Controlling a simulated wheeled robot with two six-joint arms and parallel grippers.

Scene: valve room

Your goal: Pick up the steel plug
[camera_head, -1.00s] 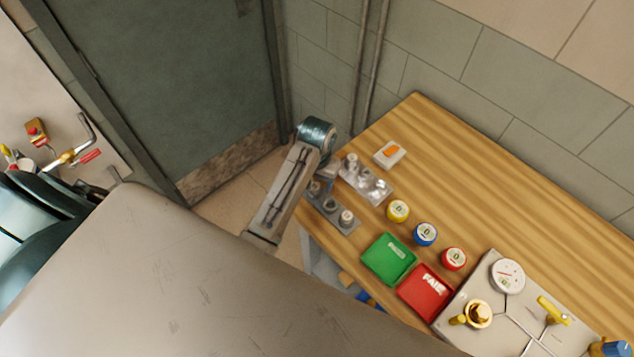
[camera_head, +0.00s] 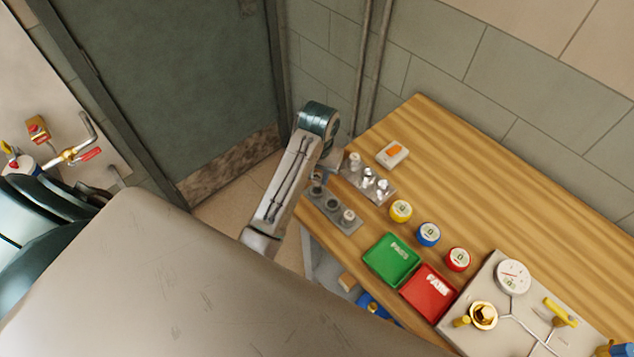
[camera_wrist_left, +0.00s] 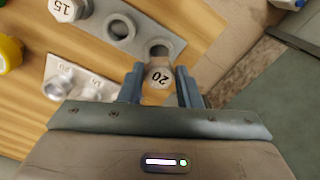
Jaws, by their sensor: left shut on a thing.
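My left gripper (camera_wrist_left: 161,86) is shut on the steel plug (camera_wrist_left: 160,76), a hex-headed piece marked 20, in the left wrist view. In the head view the left gripper (camera_head: 319,180) is partly hidden by its own arm, above the near end of a grey rack (camera_head: 320,205). In the left wrist view the rack (camera_wrist_left: 176,42) shows an open hole just beyond the held plug and another in the middle. Another hex plug (camera_wrist_left: 66,8), marked 15, sits at its far end. My right gripper is not in view.
A second plate (camera_head: 350,178) with several silver fittings lies beside the rack.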

